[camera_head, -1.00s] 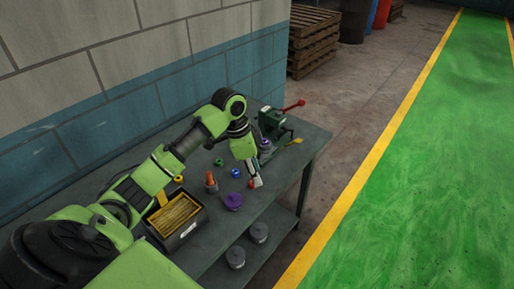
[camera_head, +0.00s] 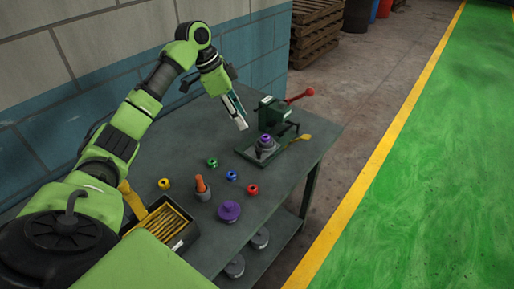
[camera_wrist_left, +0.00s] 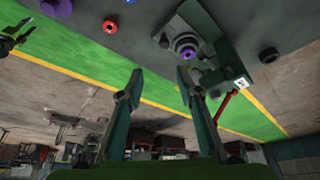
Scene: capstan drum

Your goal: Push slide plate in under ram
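The green press (camera_head: 273,112) with a red-ended lever stands at the far end of the bench. At its foot is a flat dark green slide plate (camera_head: 284,152); a yellow handle (camera_head: 302,138) shows on its right. A grey holder with a purple ring (camera_head: 266,142) stands at the plate, beside the press head; whether it is under the ram is unclear. The press also shows in the left wrist view (camera_wrist_left: 226,72). My left gripper (camera_head: 240,121) is above the bench, left of the press; its fingers (camera_wrist_left: 158,78) are apart and empty. My right gripper (camera_wrist_left: 27,34) appears small at the left wrist view's edge, prongs apart.
Yellow, green, blue and red rings, an orange-topped peg (camera_head: 201,188) and a purple knobbed part (camera_head: 229,211) are on the near bench. A black bin (camera_head: 180,240) holds yellow pieces. A wall borders the bench's left side. The bench edge lies right of the press.

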